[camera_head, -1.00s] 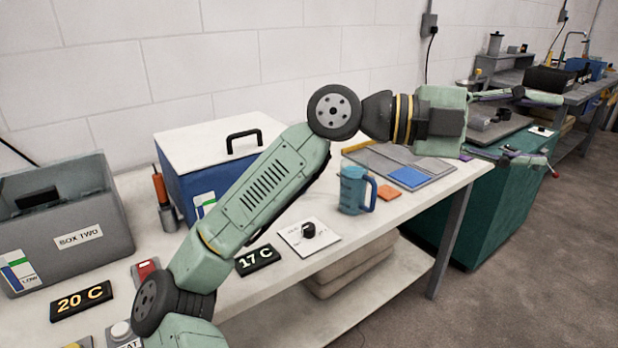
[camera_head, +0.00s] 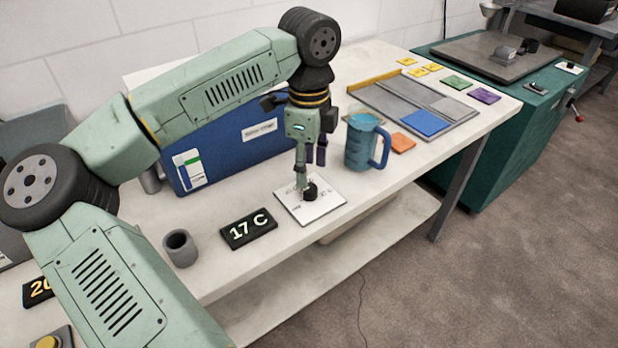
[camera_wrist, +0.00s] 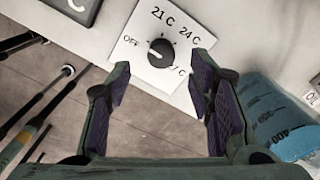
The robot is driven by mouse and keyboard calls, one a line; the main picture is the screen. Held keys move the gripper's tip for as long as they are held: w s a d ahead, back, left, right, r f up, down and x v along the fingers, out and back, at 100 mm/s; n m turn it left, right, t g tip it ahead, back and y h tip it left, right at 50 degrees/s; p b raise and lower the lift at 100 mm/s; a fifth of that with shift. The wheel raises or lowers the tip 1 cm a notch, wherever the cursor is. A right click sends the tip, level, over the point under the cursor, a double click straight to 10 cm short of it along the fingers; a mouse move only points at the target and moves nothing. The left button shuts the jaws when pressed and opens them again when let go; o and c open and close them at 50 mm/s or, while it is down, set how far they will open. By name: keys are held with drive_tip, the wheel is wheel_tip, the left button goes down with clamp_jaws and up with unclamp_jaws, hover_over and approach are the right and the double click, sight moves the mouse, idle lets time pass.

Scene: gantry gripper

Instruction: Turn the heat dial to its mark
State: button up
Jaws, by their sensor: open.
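The heat dial is a black round knob (camera_wrist: 162,52) on a white plate (camera_head: 331,204). In the wrist view the plate reads OFF, 21 C, 24 C and a partly hidden label. A white pointer line on the knob points toward the OFF side. My gripper (camera_head: 303,188) is over the plate, pointing down, and one finger hides part of the knob in the head view. In the wrist view my open gripper (camera_wrist: 158,82) has its fingers spread, with the knob ahead between and beyond the tips. I see no contact.
A 17 C display (camera_head: 248,228) lies left of the plate, with a grey cup (camera_head: 181,250) beyond it. A blue jug (camera_head: 361,142) stands close to the right. A blue box (camera_head: 225,150) stands behind. The bench's front edge is near the plate.

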sight(309, 187)
drive_tip(key=shift+f+p, duration=0.35)
drive_tip(key=shift+f, duration=2.25)
drive_tip(key=shift+c, duration=0.6)
clamp_jaws()
